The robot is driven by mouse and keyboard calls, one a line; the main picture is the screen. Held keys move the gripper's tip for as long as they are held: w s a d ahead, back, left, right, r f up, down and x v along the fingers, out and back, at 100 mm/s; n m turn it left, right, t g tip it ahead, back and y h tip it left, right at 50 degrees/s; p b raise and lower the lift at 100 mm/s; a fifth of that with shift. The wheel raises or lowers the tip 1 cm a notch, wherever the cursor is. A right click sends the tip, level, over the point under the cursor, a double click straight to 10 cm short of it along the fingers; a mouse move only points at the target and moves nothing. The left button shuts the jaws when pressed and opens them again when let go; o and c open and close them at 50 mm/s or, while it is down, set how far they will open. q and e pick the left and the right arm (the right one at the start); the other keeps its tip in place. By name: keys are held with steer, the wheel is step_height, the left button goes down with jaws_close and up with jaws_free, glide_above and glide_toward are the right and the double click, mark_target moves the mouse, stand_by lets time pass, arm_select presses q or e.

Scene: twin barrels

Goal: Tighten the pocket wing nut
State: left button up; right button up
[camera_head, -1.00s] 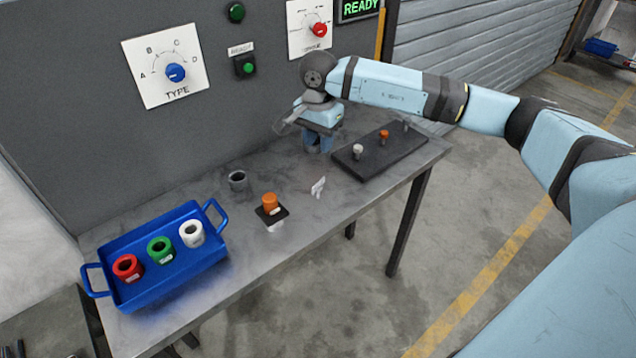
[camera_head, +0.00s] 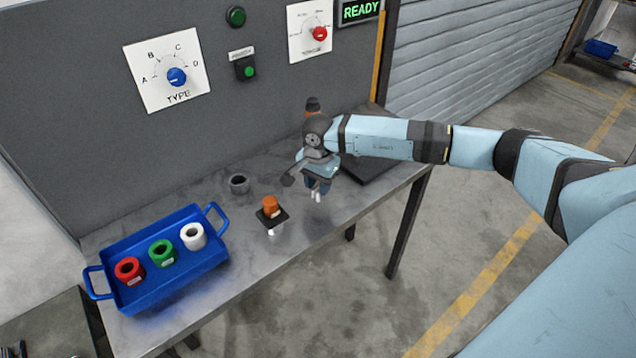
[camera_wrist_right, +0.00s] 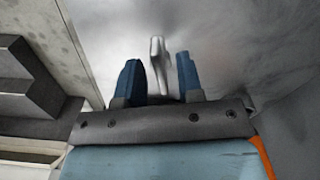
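The pale wing nut (camera_head: 317,195) stands on the metal workbench, partly hidden under my right gripper in the head view. In the right wrist view the wing nut (camera_wrist_right: 158,55) shows as a light grey upright piece between the two blue fingertips, with a gap on each side. My right gripper (camera_wrist_right: 158,78) is open and points down at it; in the head view the right gripper (camera_head: 318,188) is just above the bench top. How close the fingers are in height to the nut is hard to tell. My left gripper is not in view.
An orange part (camera_head: 270,205) on a small black base and a dark grey ring (camera_head: 238,183) lie to the left. A blue tray (camera_head: 200,272) holds red, green and white rings. A black plate (camera_head: 375,168) lies behind my right arm. The panel wall bounds the back.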

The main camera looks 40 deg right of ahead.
steer(key=shift+c, duration=0.5)
jaws_close()
